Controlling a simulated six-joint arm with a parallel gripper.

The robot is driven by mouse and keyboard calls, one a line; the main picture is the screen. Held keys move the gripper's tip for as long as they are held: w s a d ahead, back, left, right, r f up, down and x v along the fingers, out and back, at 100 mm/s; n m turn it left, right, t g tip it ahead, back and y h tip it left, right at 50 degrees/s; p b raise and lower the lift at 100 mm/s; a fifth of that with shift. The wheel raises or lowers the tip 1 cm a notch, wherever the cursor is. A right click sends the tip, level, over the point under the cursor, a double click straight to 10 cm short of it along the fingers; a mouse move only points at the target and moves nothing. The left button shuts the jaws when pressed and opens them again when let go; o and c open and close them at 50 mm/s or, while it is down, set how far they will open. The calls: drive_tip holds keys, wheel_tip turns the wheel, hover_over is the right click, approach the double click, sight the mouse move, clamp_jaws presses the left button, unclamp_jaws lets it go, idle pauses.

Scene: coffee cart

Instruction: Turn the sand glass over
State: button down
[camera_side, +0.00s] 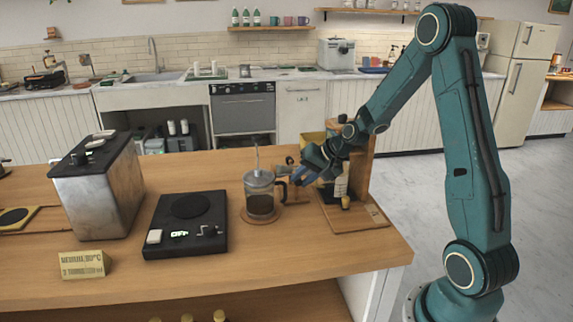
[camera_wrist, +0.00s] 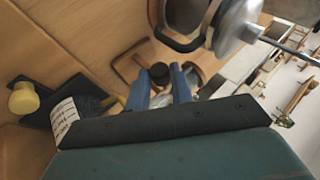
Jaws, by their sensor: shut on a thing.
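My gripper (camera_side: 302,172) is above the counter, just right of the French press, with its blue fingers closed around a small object. In the wrist view, a dark round end cap (camera_wrist: 160,73) and a clear glass part show between the two fingers (camera_wrist: 161,84); I take this for the sand glass. Most of its body is hidden by the fingers and wrist, so I cannot tell where the sand lies. In the side view it cannot be made out clearly.
The French press (camera_side: 260,197) stands on a round coaster close left of my gripper. The front right counter is clear.

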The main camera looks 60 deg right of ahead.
idle(0.4)
drive_tip(key=c, duration=1.5)
unclamp_jaws()
drive_tip(key=shift+s+r, duration=0.1)
drive_tip(key=shift+v, duration=6.8)
drive_tip(key=shift+d, duration=0.1)
